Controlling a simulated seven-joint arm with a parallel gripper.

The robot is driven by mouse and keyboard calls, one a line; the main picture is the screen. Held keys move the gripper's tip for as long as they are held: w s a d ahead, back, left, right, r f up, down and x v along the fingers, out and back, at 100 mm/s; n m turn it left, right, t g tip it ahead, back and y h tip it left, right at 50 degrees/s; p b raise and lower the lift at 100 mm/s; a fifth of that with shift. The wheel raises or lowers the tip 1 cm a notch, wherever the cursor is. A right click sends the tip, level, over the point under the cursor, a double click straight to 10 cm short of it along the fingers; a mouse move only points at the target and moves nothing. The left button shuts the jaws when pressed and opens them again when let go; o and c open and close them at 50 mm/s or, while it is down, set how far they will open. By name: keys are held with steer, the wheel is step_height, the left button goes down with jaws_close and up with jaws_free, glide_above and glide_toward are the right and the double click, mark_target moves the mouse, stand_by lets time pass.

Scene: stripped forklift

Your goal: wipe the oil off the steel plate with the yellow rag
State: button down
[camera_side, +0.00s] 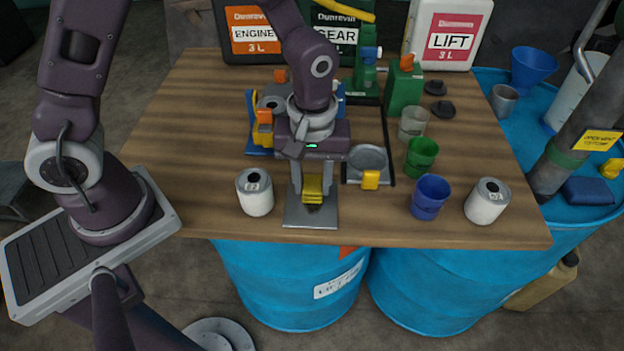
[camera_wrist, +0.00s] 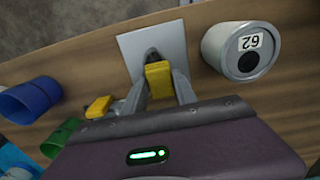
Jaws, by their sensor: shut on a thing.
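The steel plate (camera_side: 311,219) lies flat near the front edge of the wooden table, and it also shows in the wrist view (camera_wrist: 170,39). My gripper (camera_side: 312,191) is over the plate, shut on the yellow rag (camera_side: 313,183). The rag shows between the fingers in the wrist view (camera_wrist: 158,78). A dark oil patch (camera_wrist: 151,55) shows on the plate beside the rag. Part of the plate is hidden behind the rag and fingers. Whether the rag touches the plate, I cannot tell.
A white can (camera_side: 255,192) stands close left of the plate. A metal dish (camera_side: 367,159), a yellow block (camera_side: 370,180), a green cup (camera_side: 421,156), a blue cup (camera_side: 429,197) and another white can (camera_side: 487,201) are to the right. Jugs and bottles crowd the back.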

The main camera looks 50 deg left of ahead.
mark_target(311, 218)
steer(key=shift+s+d, duration=1.9)
step_height(311, 218, up, 8)
